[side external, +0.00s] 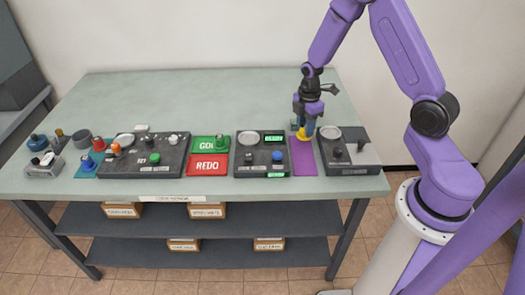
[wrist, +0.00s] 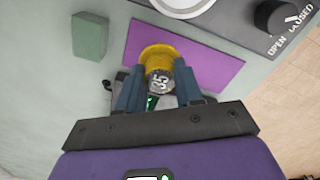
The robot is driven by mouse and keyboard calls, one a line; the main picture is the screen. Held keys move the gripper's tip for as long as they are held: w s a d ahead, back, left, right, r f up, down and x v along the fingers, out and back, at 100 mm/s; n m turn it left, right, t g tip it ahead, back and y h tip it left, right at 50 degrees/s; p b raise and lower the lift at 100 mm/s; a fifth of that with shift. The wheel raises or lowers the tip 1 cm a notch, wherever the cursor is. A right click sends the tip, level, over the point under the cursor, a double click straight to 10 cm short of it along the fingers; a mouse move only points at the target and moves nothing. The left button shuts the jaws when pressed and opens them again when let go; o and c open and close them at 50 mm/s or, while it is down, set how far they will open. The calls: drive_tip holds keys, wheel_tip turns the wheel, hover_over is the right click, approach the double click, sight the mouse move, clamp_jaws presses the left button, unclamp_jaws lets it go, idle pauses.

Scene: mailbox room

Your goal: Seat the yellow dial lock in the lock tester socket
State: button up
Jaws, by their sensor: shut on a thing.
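The yellow dial lock (wrist: 157,52) has a yellow rim and a grey barrel with the number 35 on it. My gripper (wrist: 158,82) is shut on it, with one dark finger on each side of the barrel. In the side external view, the lock (side external: 303,134) hangs under my gripper (side external: 305,120), over the back end of the purple mat; any gap below is hard to judge. A dark panel (side external: 348,158) right of the mat has a round pale disc (side external: 330,133) and a knob marked OPEN and CLOSED in the wrist view. Which unit is the lock tester is not readable.
The purple mat (side external: 303,160) lies between the right panel and a dark unit (side external: 243,156) with green displays and a blue knob. Further left are green GO and red REDO plates (side external: 209,163) and another knobbed panel (side external: 127,165). The table's back (side external: 200,95) is clear.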

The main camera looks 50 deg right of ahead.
drive_tip(key=shift+r, duration=0.35)
drive_tip(key=shift+w, duration=0.1)
drive_tip(key=w+a, duration=0.1)
drive_tip(key=w, duration=0.1)
drive_tip(key=w+a, duration=0.2)
drive_tip(key=w+a+r, duration=0.1)
drive_tip(key=w+a, duration=0.1)
drive_tip(key=shift+w+r, duration=0.1)
drive_tip(key=shift+w, duration=0.1)
drive_tip(key=w+a, duration=0.2)
drive_tip(key=w+a+r, duration=0.1)
drive_tip(key=w+a, duration=0.1)
drive_tip(key=a, duration=0.1)
drive_tip(key=w+a+r, duration=0.1)
drive_tip(key=w+a, duration=0.1)
drive_tip(key=shift+w+a+r, duration=0.15)
drive_tip(key=shift+a+r, duration=0.1)
drive_tip(key=shift+a, duration=0.15)
drive_tip(key=shift+f, duration=2)
drive_tip(key=shift+f, duration=0.7)
drive_tip(key=o, duration=1.4)
drive_tip(key=shift+c, duration=0.2)
